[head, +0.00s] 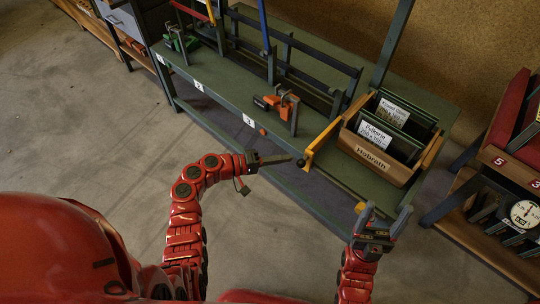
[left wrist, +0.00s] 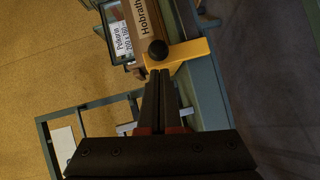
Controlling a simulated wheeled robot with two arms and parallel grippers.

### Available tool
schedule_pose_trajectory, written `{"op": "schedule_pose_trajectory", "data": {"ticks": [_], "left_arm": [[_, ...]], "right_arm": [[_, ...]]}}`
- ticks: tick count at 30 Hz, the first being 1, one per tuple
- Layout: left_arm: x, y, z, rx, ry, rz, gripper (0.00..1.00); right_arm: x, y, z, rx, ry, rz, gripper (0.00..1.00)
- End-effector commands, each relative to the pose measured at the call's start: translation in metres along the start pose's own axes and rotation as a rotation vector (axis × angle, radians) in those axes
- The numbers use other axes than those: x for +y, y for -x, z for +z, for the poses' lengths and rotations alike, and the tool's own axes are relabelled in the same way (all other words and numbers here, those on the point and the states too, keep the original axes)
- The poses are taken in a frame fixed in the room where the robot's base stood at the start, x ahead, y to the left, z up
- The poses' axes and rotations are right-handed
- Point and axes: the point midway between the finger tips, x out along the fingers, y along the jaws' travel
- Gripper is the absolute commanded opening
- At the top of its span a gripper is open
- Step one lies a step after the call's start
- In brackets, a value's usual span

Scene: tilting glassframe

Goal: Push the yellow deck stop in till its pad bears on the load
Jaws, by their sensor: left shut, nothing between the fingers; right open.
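The yellow deck stop (head: 322,138) stands at the front edge of the green deck, left of the wooden crate (head: 402,174) labelled Hobrath. Its black knob (head: 300,162) faces out over the front edge. In the left wrist view the yellow stop (left wrist: 188,54) and round knob (left wrist: 157,52) lie just ahead of the fingertips. My left gripper (head: 288,159) is shut and empty, its tips close to the knob; I cannot tell whether they touch. The stop's pad is not clearly visible, nor its gap to the crate. My right gripper (head: 385,222) is open and empty, in front of the deck.
The crate holds dark framed panes with white labels (head: 380,135). An orange clamp (head: 280,102) sits on the deck to the left, by dark upright rails. A red and wood rack with a dial (head: 523,213) stands at the right. Floor in front is clear.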

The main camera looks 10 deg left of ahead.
Motion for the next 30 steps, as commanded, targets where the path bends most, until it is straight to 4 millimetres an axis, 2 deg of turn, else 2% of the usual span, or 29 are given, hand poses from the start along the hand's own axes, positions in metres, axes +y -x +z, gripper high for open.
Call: {"op": "schedule_pose_trajectory", "data": {"ticks": [16, 24, 30], "left_arm": [[0.001, -0.008, 0.010, 0.001, 0.002, 0.000, 0.00], [0.012, -0.036, 0.053, -0.001, 0.004, 0.003, 0.00], [0.014, -0.045, 0.066, -0.009, 0.002, 0.005, 0.00]], "right_arm": [[0.000, -0.001, 0.000, 0.000, 0.000, 0.000, 0.70], [0.001, -0.015, -0.002, 0.000, 0.000, 0.000, 0.70], [0.001, -0.015, -0.003, 0.000, 0.000, 0.000, 0.70]]}}
